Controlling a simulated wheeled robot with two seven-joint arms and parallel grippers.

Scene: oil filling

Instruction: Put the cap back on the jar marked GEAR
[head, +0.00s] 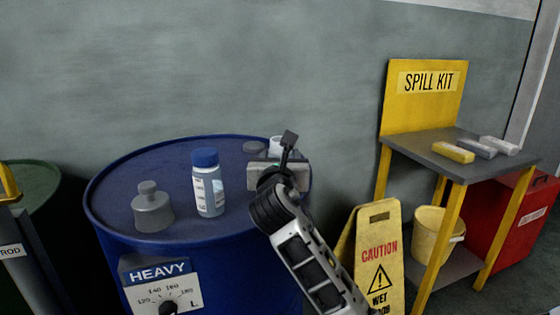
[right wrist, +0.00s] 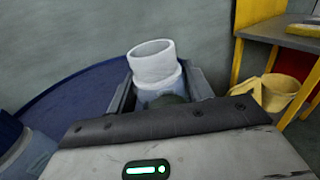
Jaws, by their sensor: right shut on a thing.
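An open-topped jar with a white mouth (head: 277,143) stands at the back right of the blue drum. In the right wrist view its white neck (right wrist: 152,62) rises upright between my fingers, and something dark shows low on its body. My right gripper (head: 280,170) is shut around this jar's body, which it mostly hides in the head view. No marking on the jar can be read. A flat grey disc like a cap (head: 254,147) lies on the drum just left of the jar. My left gripper is out of view.
A blue-capped bottle (head: 207,185) and a grey knobbed object (head: 152,208) stand on the drum (head: 110,205), left of my right gripper. A yellow caution sign (head: 378,250) and the spill-kit stand (head: 400,150) are to the right.

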